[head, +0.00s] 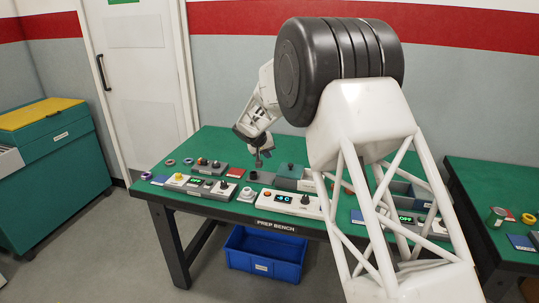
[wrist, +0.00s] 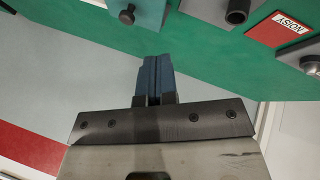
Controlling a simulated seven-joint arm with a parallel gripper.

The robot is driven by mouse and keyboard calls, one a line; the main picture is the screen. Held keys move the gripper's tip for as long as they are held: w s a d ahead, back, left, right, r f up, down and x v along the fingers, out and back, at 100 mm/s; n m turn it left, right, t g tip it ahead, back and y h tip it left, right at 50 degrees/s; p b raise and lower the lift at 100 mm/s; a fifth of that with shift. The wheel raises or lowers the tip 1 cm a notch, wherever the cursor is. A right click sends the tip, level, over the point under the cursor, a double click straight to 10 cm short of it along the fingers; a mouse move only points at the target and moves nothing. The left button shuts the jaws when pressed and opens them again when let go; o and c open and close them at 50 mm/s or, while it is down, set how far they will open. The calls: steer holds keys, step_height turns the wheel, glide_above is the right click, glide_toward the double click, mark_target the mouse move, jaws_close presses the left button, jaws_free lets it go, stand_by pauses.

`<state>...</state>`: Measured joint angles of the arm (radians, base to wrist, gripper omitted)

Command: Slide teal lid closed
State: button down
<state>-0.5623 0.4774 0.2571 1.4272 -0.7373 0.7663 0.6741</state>
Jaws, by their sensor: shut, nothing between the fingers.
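The teal lid (head: 289,171) is on a box in the middle of the bench, with a small dark knob on it. Part of the lid (wrist: 148,12) and its knob also show at the top edge of the wrist view. My gripper (head: 258,164) points down above the bench, just left of the lid in the head view and apart from it. In the wrist view my gripper (wrist: 153,62) shows blue fingers pressed together with nothing between them. How far the lid is slid cannot be told from these frames.
A grey block (wrist: 212,8) with a dark tube is beside the lid in the wrist view, with a red card (wrist: 286,30) beyond. Control boxes with knobs and displays line the front of the green bench (head: 220,140). A blue bin (head: 262,262) is underneath.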

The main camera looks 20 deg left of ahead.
glide_toward(287, 169)
step_height(287, 169, down, 4)
steer(key=a, duration=0.2)
steer(key=shift+w+d, duration=0.9)
steer(key=shift+w, duration=0.1)
steer(key=shift+w+d+f, duration=0.1)
steer(key=shift+w+d, duration=0.25)
steer(key=shift+d, duration=0.35)
steer(key=d, duration=1)
steer(key=shift+d, duration=0.4)
